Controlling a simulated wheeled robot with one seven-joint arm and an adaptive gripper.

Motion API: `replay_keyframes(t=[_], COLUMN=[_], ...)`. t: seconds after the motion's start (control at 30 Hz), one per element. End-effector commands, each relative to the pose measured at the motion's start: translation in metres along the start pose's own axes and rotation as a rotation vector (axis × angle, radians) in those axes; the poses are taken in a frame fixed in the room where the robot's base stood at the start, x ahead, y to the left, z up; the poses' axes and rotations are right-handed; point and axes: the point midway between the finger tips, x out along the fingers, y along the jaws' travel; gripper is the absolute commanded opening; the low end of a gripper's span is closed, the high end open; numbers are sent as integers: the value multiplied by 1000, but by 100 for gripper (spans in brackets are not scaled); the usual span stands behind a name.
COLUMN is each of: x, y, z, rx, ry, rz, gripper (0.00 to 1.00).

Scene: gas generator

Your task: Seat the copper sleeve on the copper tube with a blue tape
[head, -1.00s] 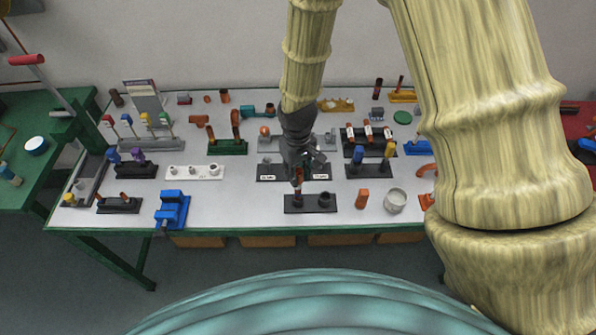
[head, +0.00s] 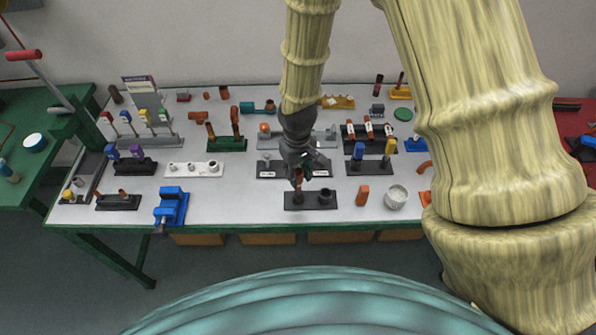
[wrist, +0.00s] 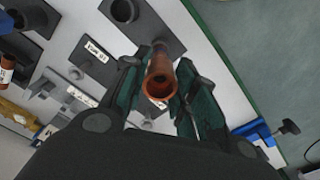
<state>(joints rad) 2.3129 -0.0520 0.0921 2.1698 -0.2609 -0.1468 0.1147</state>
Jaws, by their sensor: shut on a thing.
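My gripper (head: 298,176) is over the left end of a black base (head: 312,206) near the table's front edge. In the wrist view its dark green fingers (wrist: 157,95) are shut on a copper sleeve (wrist: 160,80), with an open end facing the camera. The copper sleeve also shows as a small reddish piece in the head view (head: 298,183). It is in line with the base's left socket; whether it touches anything there I cannot tell.
The base's right socket is an empty dark cup (wrist: 122,11). A blue vise (head: 172,206) is at the front left. Black racks with labels stand behind.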

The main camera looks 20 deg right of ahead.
Motion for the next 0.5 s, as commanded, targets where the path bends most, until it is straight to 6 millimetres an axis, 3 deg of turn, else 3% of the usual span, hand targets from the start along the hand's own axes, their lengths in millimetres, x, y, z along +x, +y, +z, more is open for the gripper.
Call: replay_keyframes(t=[0.5], x=[10], y=[0], z=[0], rx=[0], ry=[0], rz=[0], gripper=[11])
